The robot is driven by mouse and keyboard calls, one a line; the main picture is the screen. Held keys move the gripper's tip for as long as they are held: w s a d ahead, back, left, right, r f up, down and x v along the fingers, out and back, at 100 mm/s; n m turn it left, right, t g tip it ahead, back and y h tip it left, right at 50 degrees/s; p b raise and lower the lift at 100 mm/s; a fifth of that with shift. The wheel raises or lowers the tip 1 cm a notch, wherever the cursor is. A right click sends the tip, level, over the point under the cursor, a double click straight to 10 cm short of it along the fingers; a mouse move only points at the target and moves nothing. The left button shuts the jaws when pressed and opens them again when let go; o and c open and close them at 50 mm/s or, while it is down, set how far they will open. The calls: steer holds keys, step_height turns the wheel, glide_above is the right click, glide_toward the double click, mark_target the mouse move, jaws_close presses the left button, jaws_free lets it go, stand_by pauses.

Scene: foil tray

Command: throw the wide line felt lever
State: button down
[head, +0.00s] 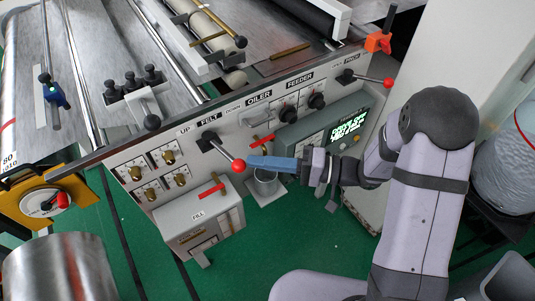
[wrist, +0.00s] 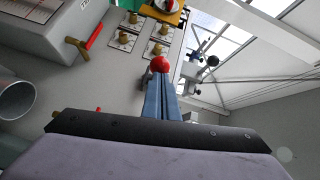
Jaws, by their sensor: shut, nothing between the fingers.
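The felt lever's black pivot and rod (head: 218,149) are on the grey panel below the label reading UP, FELT, DOWN. The rod slants down and to the right, ending in a red ball knob (head: 238,166). The knob also shows just beyond the fingertips in the wrist view (wrist: 160,63). My gripper (head: 250,161) has blue fingers, shut together with nothing between them. Its tips are right beside the knob, on its right side in the head view. I cannot tell whether they touch it. In the wrist view the fingers (wrist: 161,84) hide most of the rod.
A second red-knobbed lever (head: 388,83) is at the panel's right end. A control box with a green display (head: 345,127) is close above my wrist. A grey FILL box (head: 199,216) with a red handle (head: 212,190) stands below the lever. A metal cup (head: 265,182) sits under my fingers.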

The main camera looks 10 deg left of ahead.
steer(key=s+a+b, duration=0.8)
steer(key=s+b, duration=0.1)
steer(key=shift+s+a, duration=0.2)
steer(key=shift+a, duration=0.05)
steer(key=shift+w, duration=0.1)
stand_by(1.2)
steer(key=w+d+r+b, duration=0.1)
steer(key=w+d+b, duration=0.2)
steer(key=d, duration=0.7)
steer(key=shift+w+d, duration=0.4)
steer(key=shift+w, duration=0.15)
steer(key=shift+r, duration=0.1)
